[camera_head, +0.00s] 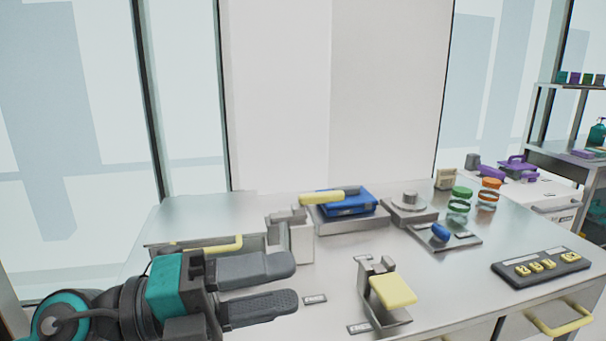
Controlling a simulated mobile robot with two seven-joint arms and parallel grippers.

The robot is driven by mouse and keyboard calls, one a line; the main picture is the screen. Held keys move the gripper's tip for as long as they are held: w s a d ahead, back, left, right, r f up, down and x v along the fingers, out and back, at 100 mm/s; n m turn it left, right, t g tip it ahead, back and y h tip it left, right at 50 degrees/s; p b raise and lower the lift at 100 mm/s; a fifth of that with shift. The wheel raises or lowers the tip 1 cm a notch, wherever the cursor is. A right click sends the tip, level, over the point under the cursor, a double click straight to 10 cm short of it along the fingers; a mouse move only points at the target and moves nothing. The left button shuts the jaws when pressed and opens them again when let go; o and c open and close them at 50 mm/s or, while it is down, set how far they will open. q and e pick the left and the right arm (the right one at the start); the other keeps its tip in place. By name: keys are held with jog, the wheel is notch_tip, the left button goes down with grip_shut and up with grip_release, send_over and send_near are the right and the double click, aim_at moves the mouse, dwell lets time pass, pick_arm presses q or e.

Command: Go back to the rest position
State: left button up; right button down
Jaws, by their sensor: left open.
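My left gripper (280,284) comes in from the lower left, in front of the metal worktable (460,310). Its two dark grey fingers point right and stand apart, with nothing between them. My right gripper does not show. No bin can be made out for certain in this view.
On the table stand a blue device (346,203) with a yellow handle, a stand with a yellow pad (393,290), a blue knob (440,232), jars with green (459,206) and orange (489,194) bands, and a dark button panel (541,266). A shelf (570,86) stands at right.

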pick_arm(q)
jog(key=w+a+r+n+t+y, duration=0.2)
jog(key=w+a+n+t+y, duration=0.15)
jog(key=n+t, duration=0.5)
jog(key=w+a+r+n+t+y, duration=0.1)
jog(key=w+a+n+t+y, duration=0.15)
jog(key=a+n+t, duration=0.45)
jog(key=a+f+n+g+y, duration=0.1)
jog(key=a+f+n+y, duration=0.6)
jog(key=f+n+y, duration=0.55)
jog(key=s+a+f+n+g+y, duration=0.1)
jog(key=s+f+n+g, duration=0.25)
jog(key=f, duration=0.25)
jog(key=s+a+f+n+g+y, duration=0.1)
jog(key=s+f+n+g, duration=0.1)
jog(key=f+g, duration=0.3)
jog(key=s+d+f+g+h, duration=0.25)
jog(key=s+f+g, duration=0.45)
jog(key=s+f, duration=0.5)
jog(key=w+d+f+t+h+p, duration=0.1)
jog(key=w+d+f+t, duration=0.2)
jog(key=w+f+t, duration=0.2)
jog(key=shift+w+f+t, duration=0.35)
jog(key=shift+f+t, duration=0.25)
jog(key=shift+t, duration=0.7)
jog(key=shift+m, duration=0.25)
